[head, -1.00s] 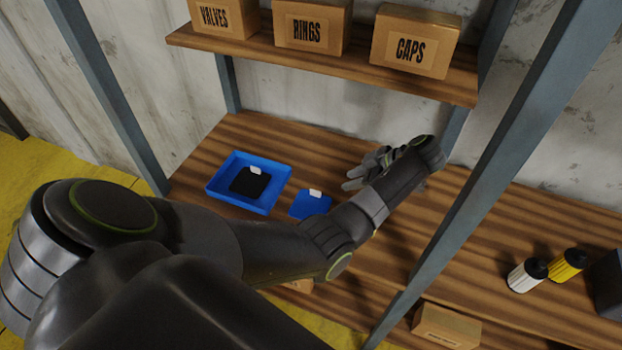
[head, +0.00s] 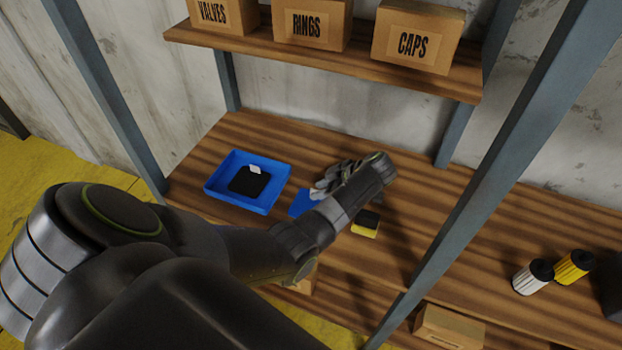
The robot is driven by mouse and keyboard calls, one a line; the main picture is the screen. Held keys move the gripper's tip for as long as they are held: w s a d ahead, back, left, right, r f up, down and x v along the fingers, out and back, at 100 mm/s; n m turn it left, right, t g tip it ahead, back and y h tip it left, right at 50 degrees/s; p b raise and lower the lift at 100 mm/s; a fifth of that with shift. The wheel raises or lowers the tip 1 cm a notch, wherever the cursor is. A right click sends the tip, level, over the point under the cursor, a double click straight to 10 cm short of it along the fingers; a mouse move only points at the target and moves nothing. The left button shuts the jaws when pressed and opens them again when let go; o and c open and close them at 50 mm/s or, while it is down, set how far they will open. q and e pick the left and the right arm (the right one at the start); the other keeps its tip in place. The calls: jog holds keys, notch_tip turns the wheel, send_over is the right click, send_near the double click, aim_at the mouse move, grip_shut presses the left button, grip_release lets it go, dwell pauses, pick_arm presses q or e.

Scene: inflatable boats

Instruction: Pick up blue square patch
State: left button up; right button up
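The blue square patch (head: 302,204) lies on the wooden shelf just right of a blue tray. Its right part is hidden behind my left arm and gripper. My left gripper (head: 320,190) is at the patch's right edge, above or beside it; I cannot tell whether it touches. Its fingers show small and partly overlapped, so their opening is unclear. My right gripper is not in view.
The blue tray (head: 213,191) holds a black square patch (head: 249,181) with a white tab. A yellow and black block (head: 366,224) lies right of my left forearm. Shelf posts rise at left and right. An upper shelf (head: 330,55) carries boxes.

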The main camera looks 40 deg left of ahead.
pick_arm(q)
jog(key=shift+s+a+f, duration=0.1)
jog(key=shift+a+f, duration=0.2)
jog(key=shift+f, duration=0.05)
jog(key=shift+c, duration=0.3)
grip_shut()
jog(key=shift+r, duration=0.1)
